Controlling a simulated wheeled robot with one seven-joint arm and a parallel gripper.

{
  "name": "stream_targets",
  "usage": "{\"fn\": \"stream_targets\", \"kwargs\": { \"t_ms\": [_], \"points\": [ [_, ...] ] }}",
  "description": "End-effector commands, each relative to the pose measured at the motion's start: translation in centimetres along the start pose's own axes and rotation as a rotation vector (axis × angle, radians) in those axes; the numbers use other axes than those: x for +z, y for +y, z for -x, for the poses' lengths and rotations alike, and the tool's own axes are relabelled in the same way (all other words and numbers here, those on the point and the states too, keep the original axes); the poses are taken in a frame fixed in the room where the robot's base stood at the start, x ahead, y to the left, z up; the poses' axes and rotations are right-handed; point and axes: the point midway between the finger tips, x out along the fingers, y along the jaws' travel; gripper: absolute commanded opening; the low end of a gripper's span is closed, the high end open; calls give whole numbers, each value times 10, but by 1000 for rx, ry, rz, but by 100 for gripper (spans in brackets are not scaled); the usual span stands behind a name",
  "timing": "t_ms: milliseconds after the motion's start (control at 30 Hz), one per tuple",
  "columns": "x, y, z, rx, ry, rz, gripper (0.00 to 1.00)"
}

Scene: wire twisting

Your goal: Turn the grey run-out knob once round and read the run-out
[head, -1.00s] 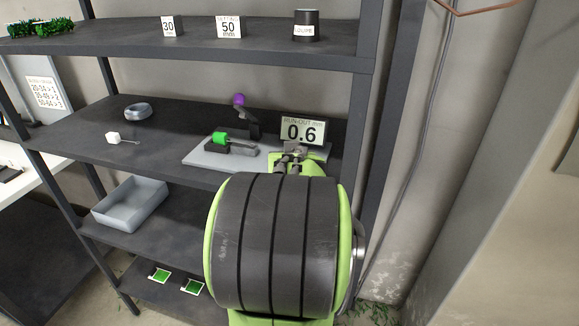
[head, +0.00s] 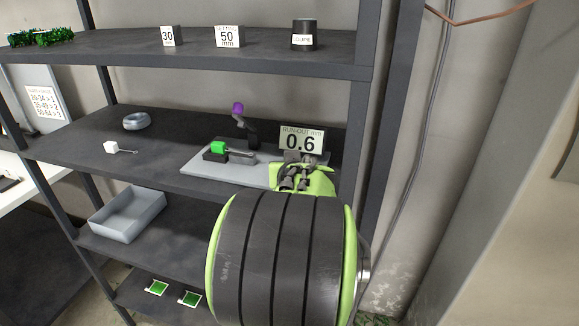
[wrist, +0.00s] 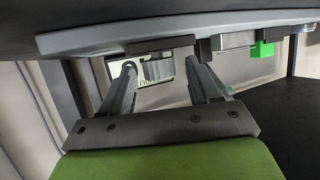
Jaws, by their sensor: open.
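The run-out display (head: 301,141) reads 0.6 and stands upright at the right of a grey base plate (head: 200,166) on the middle shelf. In the wrist view the display (wrist: 148,73) shows upside down, between my fingers. My gripper (head: 299,162) is just in front of the display, at the plate's right end. In the wrist view its two fingers (wrist: 160,66) are apart with nothing between them. I cannot make out the grey run-out knob; my gripper and arm cover that part of the plate. A green block (head: 218,147) sits in a dark holder on the plate.
A grey bin (head: 128,214) is below. The upper shelf (head: 270,54) overhangs; a dark post (head: 375,120) stands right.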

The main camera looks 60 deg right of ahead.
Motion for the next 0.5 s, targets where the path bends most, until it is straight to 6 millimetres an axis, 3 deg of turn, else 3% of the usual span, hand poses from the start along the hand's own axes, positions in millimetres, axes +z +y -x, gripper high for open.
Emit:
{"fn": "stream_targets", "kwargs": {
  "t_ms": [167,500],
  "points": [
    [-2,-1,11,-3,5,-3,62],
    [-4,0,89,-4,7,-2,62]
  ]
}}
